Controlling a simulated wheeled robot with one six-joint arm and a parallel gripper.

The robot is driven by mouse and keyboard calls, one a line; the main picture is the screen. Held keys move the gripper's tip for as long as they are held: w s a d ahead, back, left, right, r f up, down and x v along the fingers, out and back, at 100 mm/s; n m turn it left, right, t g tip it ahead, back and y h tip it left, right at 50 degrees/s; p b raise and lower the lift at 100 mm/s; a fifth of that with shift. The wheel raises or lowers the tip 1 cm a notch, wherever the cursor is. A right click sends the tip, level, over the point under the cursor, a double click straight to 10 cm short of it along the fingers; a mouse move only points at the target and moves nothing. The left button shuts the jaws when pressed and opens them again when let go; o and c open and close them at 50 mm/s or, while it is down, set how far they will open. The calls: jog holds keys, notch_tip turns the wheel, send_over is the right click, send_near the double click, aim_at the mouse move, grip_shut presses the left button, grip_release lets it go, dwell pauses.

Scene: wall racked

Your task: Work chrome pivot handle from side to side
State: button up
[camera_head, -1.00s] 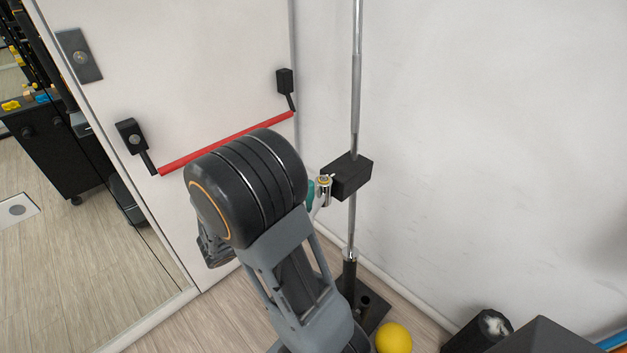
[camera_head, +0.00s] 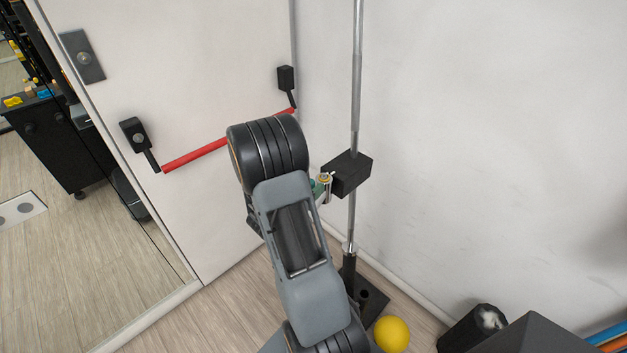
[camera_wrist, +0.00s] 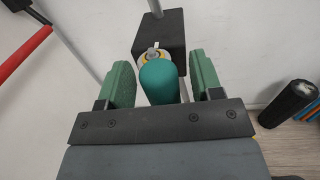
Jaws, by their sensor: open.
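The pivot handle has a teal grip (camera_wrist: 159,82) and a chrome pivot (camera_head: 325,181) on the side of a black block (camera_head: 350,174). The block (camera_wrist: 160,32) is carried on a tall metal bar. In the wrist view my gripper (camera_wrist: 161,72) is open, with one green finger on each side of the teal grip. Gaps show between the grip and both fingers. The grip's near end is hidden behind the gripper's dark crosspiece. In the head view my arm hides most of the gripper and much of the handle.
A white door with a red push bar (camera_head: 197,156) stands to the left. A white wall (camera_head: 480,150) is close on the right. A yellow ball (camera_head: 391,334) and a black roller (camera_head: 472,327) lie on the floor near the bar's base.

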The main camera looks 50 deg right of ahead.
jog(key=shift+d, duration=0.85)
jog(key=shift+c, duration=0.2)
grip_shut()
